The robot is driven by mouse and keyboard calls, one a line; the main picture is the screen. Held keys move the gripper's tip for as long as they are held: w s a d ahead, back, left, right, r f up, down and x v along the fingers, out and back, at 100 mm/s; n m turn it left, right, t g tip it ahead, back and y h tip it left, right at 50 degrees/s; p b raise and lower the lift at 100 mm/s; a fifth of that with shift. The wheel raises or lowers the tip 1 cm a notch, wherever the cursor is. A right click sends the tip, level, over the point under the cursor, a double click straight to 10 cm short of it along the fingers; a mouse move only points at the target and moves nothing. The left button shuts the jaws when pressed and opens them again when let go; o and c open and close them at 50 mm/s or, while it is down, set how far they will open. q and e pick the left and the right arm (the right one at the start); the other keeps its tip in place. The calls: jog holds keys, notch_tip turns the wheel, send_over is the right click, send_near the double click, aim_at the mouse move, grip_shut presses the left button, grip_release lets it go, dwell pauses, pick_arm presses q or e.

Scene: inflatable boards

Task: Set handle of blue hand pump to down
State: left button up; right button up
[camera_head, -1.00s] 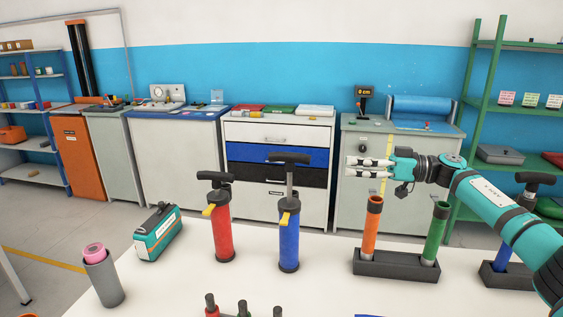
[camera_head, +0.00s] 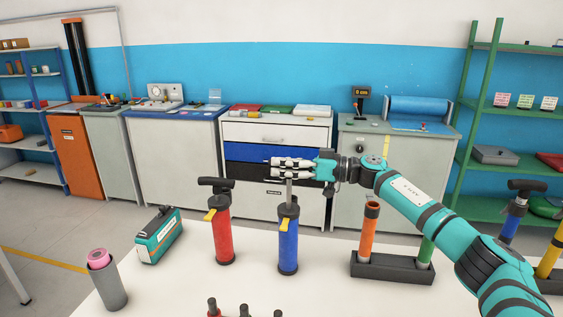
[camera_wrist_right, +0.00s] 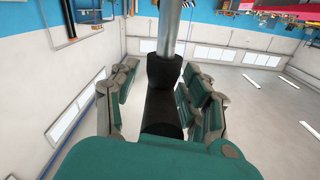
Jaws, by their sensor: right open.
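The blue hand pump (camera_head: 288,247) stands upright on the white table, with a yellow lever near its top. Its grey rod (camera_head: 289,188) stands out above the body, so the handle is raised. My right gripper (camera_head: 272,168) is level with the handle and hides it in the head view. In the right wrist view the black handle (camera_wrist_right: 162,95) lies between my open fingers, with the rod (camera_wrist_right: 174,28) running away from it. I cannot tell whether the fingers touch it. My left gripper is not in view.
A red hand pump (camera_head: 222,238) with its handle low stands close to the left. A dark rack (camera_head: 385,268) with orange and green tubes stands to the right, under my right arm. A teal case (camera_head: 161,236) and a grey cup (camera_head: 107,283) are farther left.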

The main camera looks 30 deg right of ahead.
jog(key=shift+w+a, duration=0.2)
jog(key=shift+a, duration=0.05)
grip_shut()
jog(key=shift+f, duration=0.1)
dwell(0.3)
